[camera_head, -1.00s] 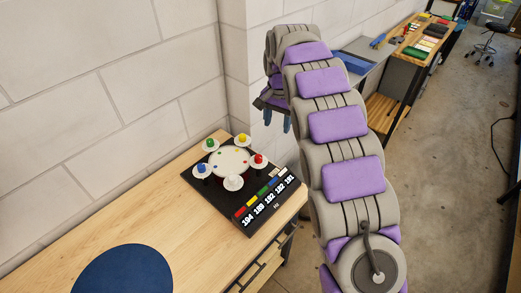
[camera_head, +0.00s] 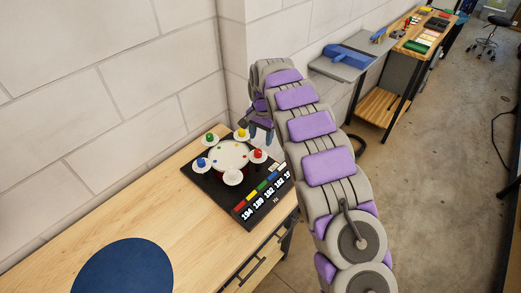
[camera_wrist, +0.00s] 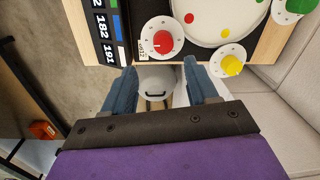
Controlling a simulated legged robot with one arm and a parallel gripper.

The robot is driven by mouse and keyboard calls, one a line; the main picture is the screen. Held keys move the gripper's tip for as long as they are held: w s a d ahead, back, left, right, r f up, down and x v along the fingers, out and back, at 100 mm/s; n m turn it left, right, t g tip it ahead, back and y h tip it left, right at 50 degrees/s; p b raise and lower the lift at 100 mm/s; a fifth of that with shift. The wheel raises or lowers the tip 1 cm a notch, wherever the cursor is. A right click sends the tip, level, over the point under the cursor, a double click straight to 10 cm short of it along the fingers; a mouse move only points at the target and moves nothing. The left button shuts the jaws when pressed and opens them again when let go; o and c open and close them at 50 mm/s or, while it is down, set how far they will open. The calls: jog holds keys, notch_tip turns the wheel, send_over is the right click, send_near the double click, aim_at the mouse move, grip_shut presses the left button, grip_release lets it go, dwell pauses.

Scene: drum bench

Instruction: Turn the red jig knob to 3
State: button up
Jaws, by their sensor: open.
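The red jig knob (camera_head: 257,154) sits on a white dial at the right corner of the black jig board (camera_head: 246,216). In the wrist view the red knob (camera_wrist: 163,43) is at the top middle, with small marks around its white dial; I cannot read its setting. My gripper (camera_wrist: 160,80) is open, its two blue fingers on either side below the red dial in the picture, with nothing between them but a grey rounded thing beyond. In the head view my gripper (camera_head: 261,133) is near the board's far right edge, apart from the red knob, partly hidden by my arm.
Yellow (camera_head: 240,134), green (camera_head: 209,138), blue (camera_head: 200,162) and white (camera_head: 233,177) knobs surround a round white plate (camera_head: 228,156). A dark blue disc (camera_head: 124,272) lies on the wooden bench (camera_head: 60,236). A wall stands behind.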

aim_at(258, 150)
jog(key=f, duration=0.2)
jog(key=a+f, duration=0.1)
jog(key=f, duration=0.3)
jog(key=shift+a+b, duration=0.3)
jog(key=shift+a, duration=0.1)
jog(key=shift+d+f, duration=0.15)
jog(key=shift+f, duration=0.2)
jog(key=shift+d+f, duration=0.25)
jog(key=shift+d, duration=0.25)
jog(key=shift+a, duration=0.1)
jog(key=shift+a, duration=0.45)
jog(key=c, duration=0.5)
jog(key=shift+d, duration=0.3)
jog(key=c, duration=0.4)
jog(key=shift+w, duration=0.1)
jog(key=shift+c, duration=0.8)
